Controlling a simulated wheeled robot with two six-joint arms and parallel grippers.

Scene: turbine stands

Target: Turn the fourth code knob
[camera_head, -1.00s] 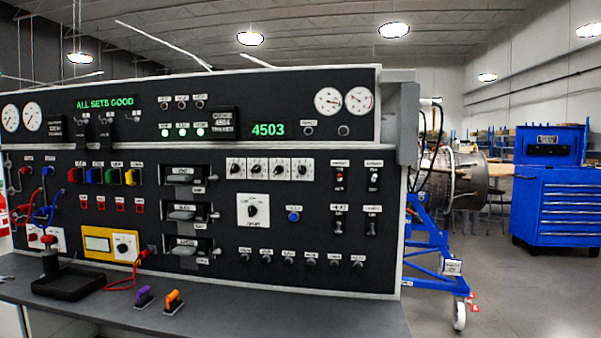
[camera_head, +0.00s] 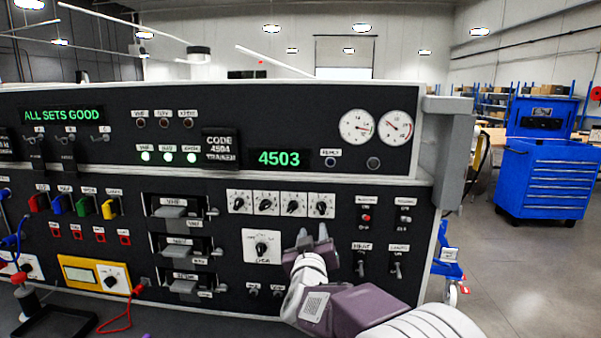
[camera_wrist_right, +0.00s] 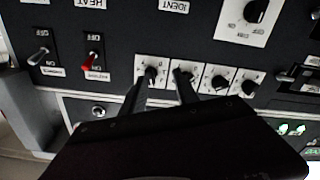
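The fourth code knob (camera_head: 321,205) is the rightmost of a row of white-plated dials with dark knobs on the black panel. In the right wrist view, which is turned over, it is the leftmost dial (camera_wrist_right: 151,75). My right gripper (camera_head: 313,236) is open, its two fingers pointing at the panel just below the fourth knob. In the wrist view its fingertips (camera_wrist_right: 160,77) lie on either side of that knob; contact cannot be told. The green display (camera_head: 279,158) reads 4503 and the plate (camera_head: 220,147) beside it reads CODE 4504. My left gripper is not in view.
A larger selector dial (camera_head: 262,246) sits left of my right gripper. Toggle switches (camera_head: 361,250) are to the right. Colored switches and a yellow meter (camera_head: 92,273) are at the left. A blue tool cabinet (camera_head: 545,180) stands beyond the panel's right end.

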